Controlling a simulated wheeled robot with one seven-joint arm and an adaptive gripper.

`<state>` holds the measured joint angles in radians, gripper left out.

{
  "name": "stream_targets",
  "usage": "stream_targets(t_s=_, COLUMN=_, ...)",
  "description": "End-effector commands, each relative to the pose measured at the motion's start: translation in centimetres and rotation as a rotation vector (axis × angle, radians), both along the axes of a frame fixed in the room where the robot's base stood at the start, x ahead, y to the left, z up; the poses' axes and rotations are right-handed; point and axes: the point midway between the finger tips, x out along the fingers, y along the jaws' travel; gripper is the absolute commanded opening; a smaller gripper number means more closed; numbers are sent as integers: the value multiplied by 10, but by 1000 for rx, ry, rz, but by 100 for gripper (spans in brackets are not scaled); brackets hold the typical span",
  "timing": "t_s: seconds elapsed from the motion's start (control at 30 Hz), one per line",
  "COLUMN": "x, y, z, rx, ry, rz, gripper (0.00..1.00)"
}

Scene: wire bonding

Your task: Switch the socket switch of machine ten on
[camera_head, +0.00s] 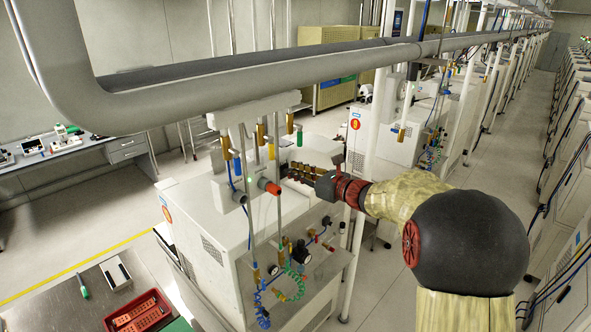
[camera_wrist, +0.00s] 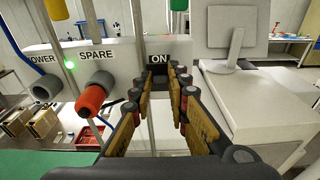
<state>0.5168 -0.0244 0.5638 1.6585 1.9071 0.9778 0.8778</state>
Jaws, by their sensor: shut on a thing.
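A white socket box (camera_wrist: 128,50) carries the labels POWER, SPARE and ON in the wrist view. A green lamp (camera_wrist: 70,66) glows on it between POWER and SPARE. The black ON label (camera_wrist: 158,59) is just above my gripper (camera_wrist: 160,76), whose fingers reach up to the box face beneath it. The fingers are closed on the socket switch there; their tips hide most of it. In the head view my gripper (camera_head: 291,172) reaches in from the right to the box above the white machine (camera_head: 205,225).
A red-orange plug (camera_wrist: 92,95) and a grey socket (camera_wrist: 45,88) stick out left of my gripper. Vertical pipes with yellow valves (camera_wrist: 56,9) stand close by. A monitor (camera_wrist: 222,35) stands at the right. A thick overhead pipe (camera_head: 250,75) crosses the head view.

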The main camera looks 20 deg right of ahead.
Motion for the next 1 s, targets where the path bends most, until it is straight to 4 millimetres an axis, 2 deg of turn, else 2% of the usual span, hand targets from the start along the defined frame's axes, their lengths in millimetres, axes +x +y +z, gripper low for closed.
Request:
stream_targets(t_s=0.27, x=0, y=0, z=2, rx=-1, ry=-3, rz=-1, gripper=0)
stream_targets(t_s=0.3, x=0, y=0, z=2, rx=-1, ry=-3, rz=-1, gripper=19)
stream_targets(t_s=0.6, x=0, y=0, z=1, rx=-1, ry=-1, rz=-1, gripper=35)
stream_targets(t_s=0.87, x=0, y=0, z=1, rx=-1, ry=0, rz=-1, gripper=35)
stream_targets(t_s=1.0, x=-7, y=-4, z=2, rx=-1, ry=-1, rz=-2, gripper=35)
